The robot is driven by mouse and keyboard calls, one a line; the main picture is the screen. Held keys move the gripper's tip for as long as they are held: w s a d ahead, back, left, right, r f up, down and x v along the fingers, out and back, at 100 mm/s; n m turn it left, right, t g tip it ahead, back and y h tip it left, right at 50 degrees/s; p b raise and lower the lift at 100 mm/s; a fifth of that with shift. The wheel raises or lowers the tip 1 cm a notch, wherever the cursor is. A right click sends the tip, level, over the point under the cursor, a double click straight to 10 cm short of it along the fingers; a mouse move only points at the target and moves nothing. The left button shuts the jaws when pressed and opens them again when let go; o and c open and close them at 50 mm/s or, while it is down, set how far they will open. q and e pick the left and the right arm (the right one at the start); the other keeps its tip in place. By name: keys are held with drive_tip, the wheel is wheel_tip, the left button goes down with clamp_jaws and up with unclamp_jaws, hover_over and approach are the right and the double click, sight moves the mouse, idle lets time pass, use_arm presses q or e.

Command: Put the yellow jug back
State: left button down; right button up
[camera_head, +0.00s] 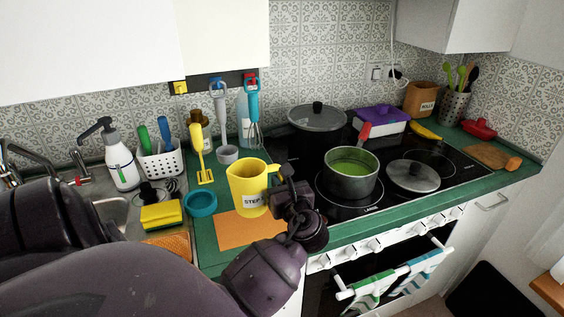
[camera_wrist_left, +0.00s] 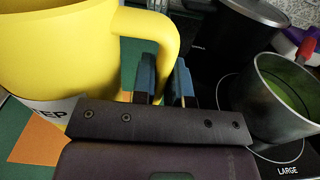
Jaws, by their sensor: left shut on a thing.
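The yellow jug (camera_head: 248,190) stands upright at the back edge of the orange mat (camera_head: 240,232) on the green counter; I cannot tell whether it rests there or is held just above. Its label, partly hidden, begins "STEP". My left gripper (camera_head: 281,178) comes from the right side and is shut on the jug's handle. In the left wrist view, the jug (camera_wrist_left: 70,50) fills the left side, and my left gripper's blue fingertips (camera_wrist_left: 166,84) are at the lower end of the handle. My right gripper is not in view.
A pot of green liquid (camera_head: 351,175) sits on the hob just right of my gripper.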

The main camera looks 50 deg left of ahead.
use_arm(q)
drive_tip(key=shift+f, duration=0.45)
wheel_tip(320, 180, down, 4)
drive_tip(key=shift+b, duration=0.55)
drive_tip(key=shift+f, duration=0.15)
drive_tip(key=c, duration=1.1)
unclamp_jaws()
